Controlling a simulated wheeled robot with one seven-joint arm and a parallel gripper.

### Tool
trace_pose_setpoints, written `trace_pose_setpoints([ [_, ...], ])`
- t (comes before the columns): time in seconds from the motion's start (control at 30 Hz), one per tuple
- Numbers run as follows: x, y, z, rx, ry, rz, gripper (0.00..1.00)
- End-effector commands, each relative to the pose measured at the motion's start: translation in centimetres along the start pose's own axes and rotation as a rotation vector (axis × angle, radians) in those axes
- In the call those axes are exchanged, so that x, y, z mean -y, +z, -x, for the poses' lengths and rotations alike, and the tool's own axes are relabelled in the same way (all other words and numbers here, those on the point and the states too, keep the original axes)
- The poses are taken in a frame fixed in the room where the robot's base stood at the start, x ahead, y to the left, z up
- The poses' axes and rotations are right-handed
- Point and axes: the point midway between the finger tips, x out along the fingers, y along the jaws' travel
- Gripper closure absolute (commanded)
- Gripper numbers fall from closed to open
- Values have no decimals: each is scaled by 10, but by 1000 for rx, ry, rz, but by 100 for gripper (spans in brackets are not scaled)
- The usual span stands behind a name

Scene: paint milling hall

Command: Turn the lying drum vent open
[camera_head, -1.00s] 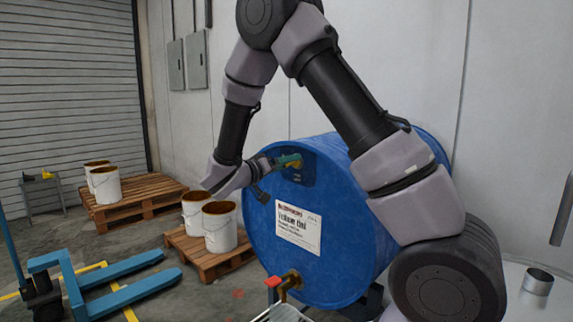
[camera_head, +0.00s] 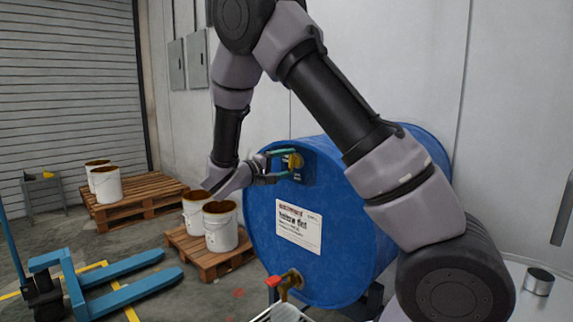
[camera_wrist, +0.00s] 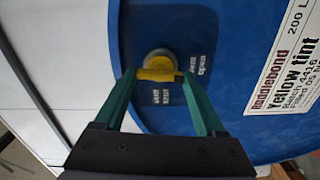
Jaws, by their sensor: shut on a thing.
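The blue drum (camera_head: 265,215) lies on its side with its labelled round end facing me. The yellow vent handle (camera_head: 296,160) sits high on that end, on a dark blue plate; it also shows in the wrist view (camera_wrist: 160,73), lying crosswise between the fingers. My gripper (camera_head: 288,164) has teal fingers and is shut on the vent handle; in the wrist view my gripper (camera_wrist: 157,76) has a fingertip at each end of it.
A brass tap with a red handle (camera_head: 273,281) sticks out low on the drum end. White pails (camera_head: 220,228) stand on a pallet (camera_head: 190,250) left of the drum. A blue pallet jack (camera_head: 115,292) is at the lower left. A wall is close behind the drum.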

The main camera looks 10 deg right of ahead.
Motion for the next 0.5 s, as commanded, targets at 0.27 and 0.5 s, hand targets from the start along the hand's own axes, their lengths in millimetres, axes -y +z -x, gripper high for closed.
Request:
trace_pose_setpoints([
  [0.27,1,0,1,-2,0,101,83],
  [0.5,1,0,1,-2,-1,126,83],
])
